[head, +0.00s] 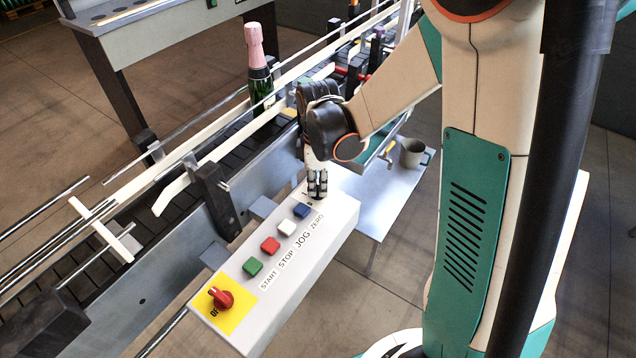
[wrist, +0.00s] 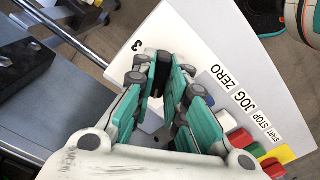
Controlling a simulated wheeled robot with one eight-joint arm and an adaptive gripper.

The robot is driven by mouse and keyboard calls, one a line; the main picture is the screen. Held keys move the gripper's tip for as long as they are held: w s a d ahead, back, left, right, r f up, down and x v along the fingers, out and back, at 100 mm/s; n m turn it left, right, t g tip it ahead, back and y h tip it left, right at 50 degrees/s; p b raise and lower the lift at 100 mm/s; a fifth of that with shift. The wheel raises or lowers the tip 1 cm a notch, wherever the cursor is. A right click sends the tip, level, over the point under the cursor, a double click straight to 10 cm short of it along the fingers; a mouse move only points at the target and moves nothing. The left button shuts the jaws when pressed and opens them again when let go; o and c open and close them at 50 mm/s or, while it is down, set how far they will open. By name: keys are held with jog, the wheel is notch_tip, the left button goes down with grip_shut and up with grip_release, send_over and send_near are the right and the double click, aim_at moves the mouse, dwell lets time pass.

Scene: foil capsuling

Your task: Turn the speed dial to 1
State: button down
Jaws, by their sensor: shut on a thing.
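My gripper (head: 317,193) points down at the far end of the light grey control box (head: 318,240), beyond the blue button. Its fingers are shut on the speed dial, which they hide almost wholly. In the wrist view, the teal-padded fingers (wrist: 160,80) close around the dial's place, with a dark part showing between them. A printed "3" (wrist: 137,45) shows on the panel just past the fingertips. The other dial marks and the pointer are hidden, so I cannot tell the setting.
Blue ZERO (head: 301,211), white JOG (head: 287,227), red STOP (head: 270,245) and green START (head: 252,266) buttons line the box. A pink-foiled bottle (head: 258,75) stands on the conveyor behind. A grey mug (head: 413,153) is at right.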

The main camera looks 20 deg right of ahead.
aim_at(318, 186)
jog(key=c, duration=1.6)
grip_release()
jog(key=shift+r, duration=0.1)
notch_tip(318, 186, up, 12)
jog(key=s+r+m+t, duration=0.2)
jog(key=s+m+t, duration=0.1)
jog(key=s+m, duration=0.3)
jog(key=s+r+m+t, duration=0.3)
jog(key=s+m+t, duration=0.1)
jog(key=s+m, duration=0.3)
jog(key=shift+s+d+r, duration=0.25)
jog(key=shift+s+r, duration=0.05)
jog(key=shift+s, duration=0.95)
